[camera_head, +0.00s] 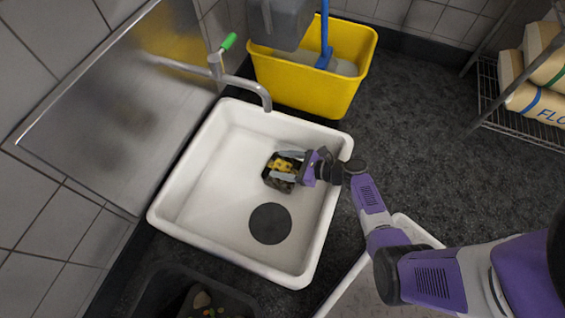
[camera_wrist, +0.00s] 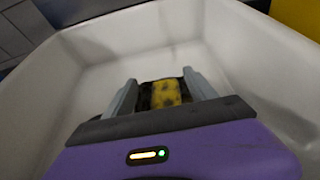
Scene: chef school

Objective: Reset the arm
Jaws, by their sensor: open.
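My purple arm reaches in from the lower right, and my gripper (camera_head: 282,165) is inside the white sink (camera_head: 205,190). Its two grey fingers are spread apart. A small dark object with a yellow, dark-spotted top (camera_head: 285,164), perhaps a sponge, is in the sink at the fingers. In the wrist view the yellow-topped object (camera_wrist: 167,93) shows between or just beyond the two open fingers (camera_wrist: 160,95). I cannot tell whether the fingers touch it. Its lower part is partly hidden by my gripper.
A dark round drain (camera_head: 270,223) is in the sink floor. A tap (camera_head: 243,84) with a green handle arches over the sink's back edge. A yellow mop bucket (camera_head: 300,85) stands behind. A wire shelf with flour bags (camera_head: 540,103) is at right. A dark bin (camera_head: 160,292) is in front.

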